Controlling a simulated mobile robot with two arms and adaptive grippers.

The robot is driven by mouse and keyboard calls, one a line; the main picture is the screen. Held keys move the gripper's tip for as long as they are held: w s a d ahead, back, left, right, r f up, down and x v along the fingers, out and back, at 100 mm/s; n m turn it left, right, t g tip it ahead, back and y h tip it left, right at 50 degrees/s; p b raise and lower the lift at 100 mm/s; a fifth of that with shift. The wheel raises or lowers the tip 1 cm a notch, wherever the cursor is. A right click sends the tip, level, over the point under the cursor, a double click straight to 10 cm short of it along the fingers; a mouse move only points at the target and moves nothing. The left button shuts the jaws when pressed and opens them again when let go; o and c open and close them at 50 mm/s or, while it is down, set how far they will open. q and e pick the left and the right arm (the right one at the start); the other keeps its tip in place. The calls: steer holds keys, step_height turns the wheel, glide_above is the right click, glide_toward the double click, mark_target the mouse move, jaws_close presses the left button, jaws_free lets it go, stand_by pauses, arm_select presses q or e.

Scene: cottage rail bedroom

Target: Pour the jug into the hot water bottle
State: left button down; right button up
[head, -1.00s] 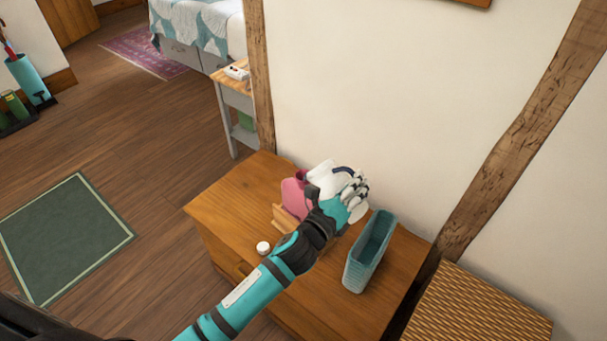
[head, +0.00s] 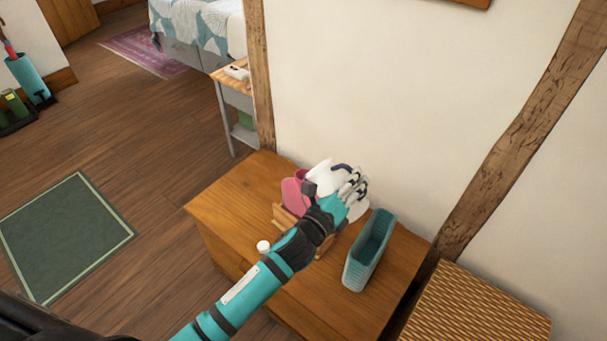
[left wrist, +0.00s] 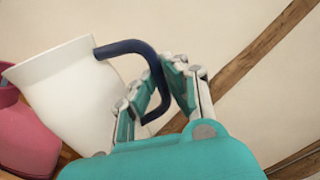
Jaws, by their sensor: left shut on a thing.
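The jug is white with a dark blue handle. In the head view the jug (head: 322,177) is held tilted toward the pink hot water bottle, above the wooden cabinet. In the left wrist view the jug (left wrist: 68,92) has its rim at upper left, near the hot water bottle's neck (left wrist: 8,95). My left gripper (head: 352,188) is shut on the jug's handle (left wrist: 140,50). The hot water bottle (head: 292,192) stands in a wooden holder (head: 283,219). Whether water flows is not visible. My right gripper is not in view.
A small white cap-like thing (head: 263,247) lies on the wooden cabinet (head: 228,200), left of my arm. A teal basket (head: 356,268) stands to the right of my gripper. The wall (head: 400,90) is close behind. A woven-topped piece (head: 480,310) is at lower right.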

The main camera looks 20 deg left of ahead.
mark_target(350, 169)
arm_select(q)
steer(key=shift+w+a+r+n+p, duration=0.1)
steer(key=shift+a+r+n+p, duration=0.1)
steer(key=shift+r+n+p, duration=0.35)
stand_by(0.6)
steer(key=shift+w+a+r+n+p, duration=0.25)
steer(key=shift+a+r+n, duration=0.3)
steer(key=shift+r, duration=0.3)
stand_by(1.7)
steer(key=shift+w+a+r+n+p, duration=0.15)
steer(key=shift+a+r+n+p, duration=0.35)
steer(key=shift+a+r+n, duration=0.35)
stand_by(2.1)
steer(key=shift+d+f, duration=0.15)
steer(key=shift+d, duration=0.05)
